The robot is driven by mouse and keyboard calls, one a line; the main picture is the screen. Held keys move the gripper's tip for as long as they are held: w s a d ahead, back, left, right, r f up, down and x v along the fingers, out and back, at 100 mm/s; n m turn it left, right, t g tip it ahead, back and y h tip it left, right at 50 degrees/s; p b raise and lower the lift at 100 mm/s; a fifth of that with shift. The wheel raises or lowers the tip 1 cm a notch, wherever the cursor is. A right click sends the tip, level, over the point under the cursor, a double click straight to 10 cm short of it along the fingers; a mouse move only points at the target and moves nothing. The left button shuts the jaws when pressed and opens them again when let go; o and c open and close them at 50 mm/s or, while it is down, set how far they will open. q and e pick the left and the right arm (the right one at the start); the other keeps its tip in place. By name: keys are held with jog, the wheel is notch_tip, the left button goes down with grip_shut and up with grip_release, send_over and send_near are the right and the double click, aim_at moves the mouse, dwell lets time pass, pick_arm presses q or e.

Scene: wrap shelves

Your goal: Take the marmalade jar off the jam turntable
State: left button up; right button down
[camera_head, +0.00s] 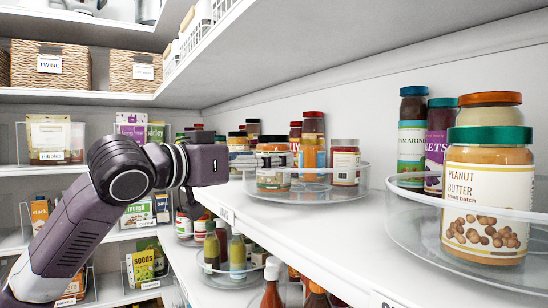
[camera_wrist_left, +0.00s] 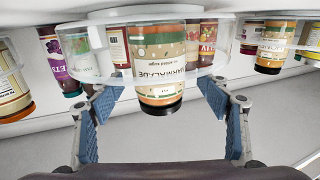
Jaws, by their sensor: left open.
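In the head view the jar (camera_head: 272,180) is at the near left of the turntable (camera_head: 310,192). My left gripper (camera_wrist_left: 159,92) is open, with one blue-padded finger on each side of the jar and a gap on both sides. My right gripper is not in view.
Other jars share the turntable, among them a dark-red one (camera_head: 345,165). A second turntable (camera_head: 410,215) to the right holds a peanut butter jar (camera_head: 488,200). Bottles (camera_head: 237,255) stand on a lower shelf. The white shelf front between the turntables is clear.

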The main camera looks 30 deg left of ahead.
pick_arm(q)
jog(key=shift+r+p+x, duration=0.2)
jog(key=shift+p+x, duration=0.35)
jog(key=shift+x, duration=0.55)
jog(key=shift+w+d, duration=0.15)
jog(key=shift+w, duration=0.2)
jog(key=shift+w+f, duration=0.15)
jog(key=shift+w, duration=0.05)
jog(key=shift+s, duration=0.1)
jog(key=shift+c, duration=1.1)
jog(key=c, duration=1.5)
jog(key=shift+c, duration=0.4)
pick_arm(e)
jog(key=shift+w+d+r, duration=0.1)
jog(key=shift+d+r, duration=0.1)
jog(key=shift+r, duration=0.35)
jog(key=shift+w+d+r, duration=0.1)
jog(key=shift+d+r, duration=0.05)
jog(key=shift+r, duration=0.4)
pick_arm(q)
jog(key=shift+r, duration=0.2)
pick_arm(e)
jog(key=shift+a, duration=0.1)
